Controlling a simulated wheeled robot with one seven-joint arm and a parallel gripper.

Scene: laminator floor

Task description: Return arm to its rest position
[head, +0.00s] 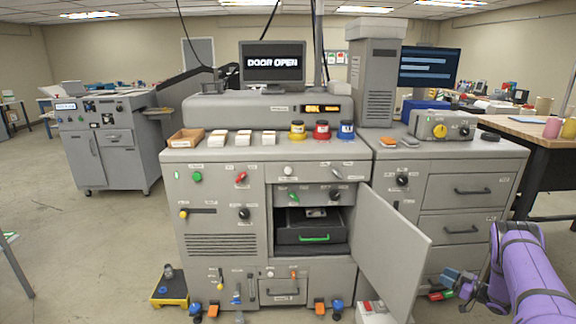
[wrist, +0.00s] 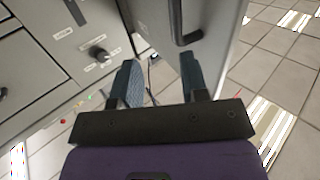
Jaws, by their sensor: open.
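My purple arm enters the head view from the lower right edge, bent in front of the right cabinet. My gripper (head: 467,291) hangs low there, beside the open door. In the wrist view my gripper (wrist: 160,82) has its two blue-grey fingers apart, with nothing held between them. A grey panel with a dark handle (wrist: 187,32) lies beyond the fingertips. The grey machine's door (head: 393,252) stands swung open to the right. Inside the opening is a dark drawer (head: 310,228) with a green handle. The monitor (head: 273,62) reads "DOOR OPEN".
Loose coloured items (head: 440,287) lie on the floor close to my gripper. A yellow tray (head: 170,291) stands on the floor at the left. A wooden-topped table (head: 543,133) is at the right. The left floor is mostly clear.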

